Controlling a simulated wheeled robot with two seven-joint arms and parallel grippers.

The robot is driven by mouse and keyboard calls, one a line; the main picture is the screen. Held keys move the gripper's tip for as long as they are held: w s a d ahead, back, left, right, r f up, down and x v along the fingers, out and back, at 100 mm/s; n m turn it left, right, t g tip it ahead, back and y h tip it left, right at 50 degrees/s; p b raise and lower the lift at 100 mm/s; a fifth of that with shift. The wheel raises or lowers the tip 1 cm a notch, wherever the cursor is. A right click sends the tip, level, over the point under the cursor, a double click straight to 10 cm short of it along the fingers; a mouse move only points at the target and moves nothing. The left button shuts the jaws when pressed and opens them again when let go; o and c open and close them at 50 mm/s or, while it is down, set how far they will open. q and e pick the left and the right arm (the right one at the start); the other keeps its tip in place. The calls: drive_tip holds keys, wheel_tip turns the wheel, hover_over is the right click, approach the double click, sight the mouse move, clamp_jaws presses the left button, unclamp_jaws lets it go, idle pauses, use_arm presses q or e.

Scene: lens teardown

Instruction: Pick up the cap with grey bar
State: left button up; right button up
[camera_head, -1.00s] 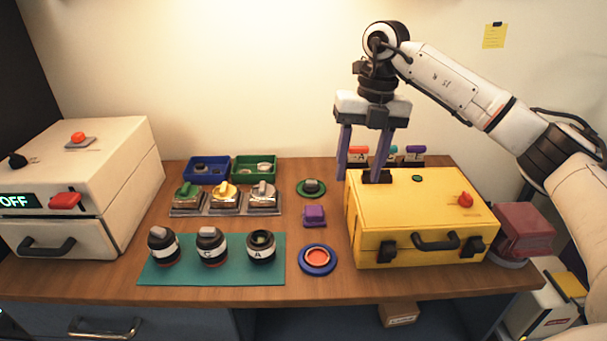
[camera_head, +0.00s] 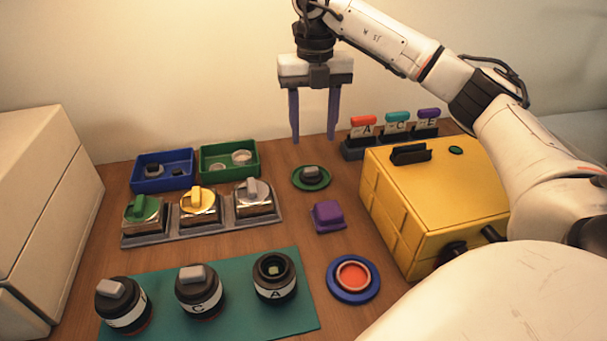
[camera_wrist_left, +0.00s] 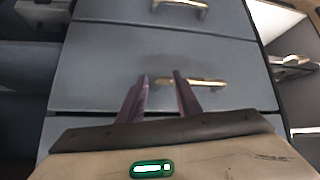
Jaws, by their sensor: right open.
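A small dark cap with a grey bar (camera_head: 311,173) sits on a green round pad (camera_head: 311,184) in the middle of the table. Two lenses on the teal mat also wear dark caps with grey bars, the left lens (camera_head: 122,305) and the lens marked C (camera_head: 198,290). The lens marked A (camera_head: 274,278) has an open top. My right gripper (camera_head: 314,138) is open and empty, pointing down above and behind the green pad. My left gripper (camera_wrist_left: 161,78) shows only in the left wrist view, open and empty in front of grey drawers (camera_wrist_left: 165,60).
A purple block (camera_head: 328,216) and a blue dish with a red middle (camera_head: 354,277) stand in front of the pad. The yellow case (camera_head: 430,190) is to the right. Blue (camera_head: 148,184) and green (camera_head: 215,174) bins and a row of knobbed boxes (camera_head: 200,212) are to the left.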

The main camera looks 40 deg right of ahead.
sight(311, 169)
drive_tip(key=f, duration=0.3)
drive_tip(key=shift+s+f, duration=0.2)
drive_tip(key=f, duration=0.5)
drive_tip(key=shift+w+f, duration=0.3)
drive_tip(key=shift+w, duration=0.05)
drive_tip(key=shift+c, duration=0.2)
drive_tip(key=c, duration=1.1)
